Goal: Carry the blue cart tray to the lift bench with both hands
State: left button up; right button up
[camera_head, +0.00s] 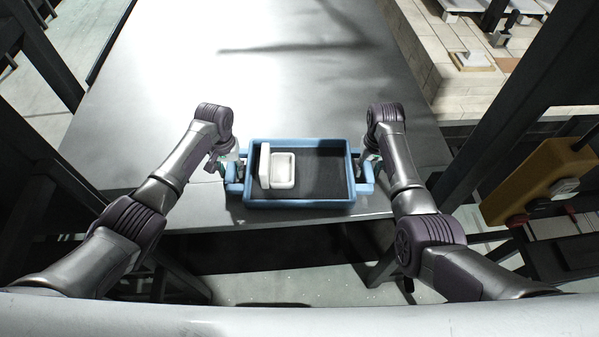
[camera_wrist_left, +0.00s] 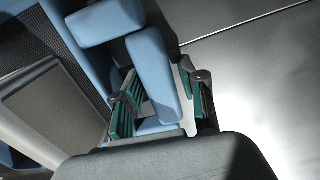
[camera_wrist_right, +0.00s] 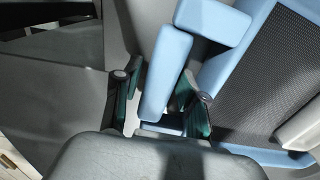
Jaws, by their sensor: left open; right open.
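The blue tray (camera_head: 300,203) rests on the front edge of a large grey metal table, with a dark mesh floor and a handle at each end. Two white pieces lie in its left part: a dish-like one (camera_head: 282,171) and a narrow upright one (camera_head: 265,165). My left gripper (camera_head: 234,166) is at the left handle; in the left wrist view its open fingers (camera_wrist_left: 160,100) stand either side of the handle bar (camera_wrist_left: 152,72). My right gripper (camera_head: 367,162) is at the right handle; in the right wrist view its open fingers (camera_wrist_right: 160,105) straddle the handle bar (camera_wrist_right: 165,70).
The grey table top (camera_head: 250,70) is bare behind the tray. Dark posts stand left and right. A yellow box (camera_head: 538,182) hangs at the right. A pale brick surface (camera_head: 450,50) with small items lies at the back right.

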pick_arm(q)
grip_shut()
pick_arm(e)
grip_shut()
pick_arm(q)
jog(key=shift+w+r, duration=0.1)
jog(key=shift+r, duration=0.05)
pick_arm(e)
jog(key=shift+w+r, duration=0.1)
jog(key=shift+r, duration=0.05)
